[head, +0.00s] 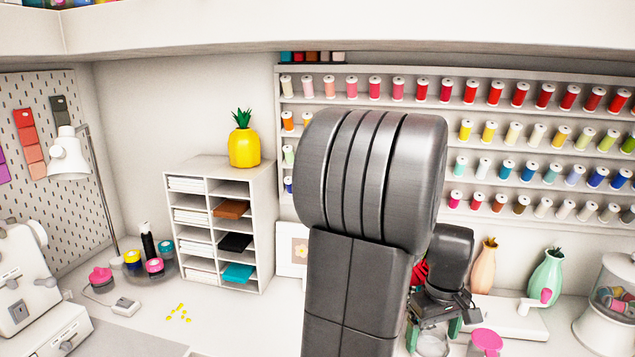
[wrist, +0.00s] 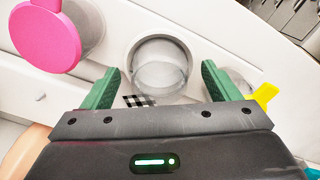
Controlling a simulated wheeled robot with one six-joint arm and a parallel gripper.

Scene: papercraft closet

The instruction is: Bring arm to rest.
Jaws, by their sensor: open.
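My gripper (wrist: 157,92) is open in the wrist view, its two green fingers spread apart with nothing held between them. A clear round glass or jar (wrist: 160,65) shows beyond the gap between the fingers; I cannot tell how far it is from them. In the head view my grey arm rises in the middle and hides much of the counter behind it. My gripper (head: 433,335) shows low there, right of the arm, with green fingers pointing down over the counter.
A pink round-topped object (head: 486,340) stands close to the gripper. A pink vase (head: 484,266), a green vase (head: 546,280) and a glass jar (head: 612,298) stand to the right. A white cubby shelf (head: 267,215) stands left of my arm. Thread racks (head: 480,110) line the back wall.

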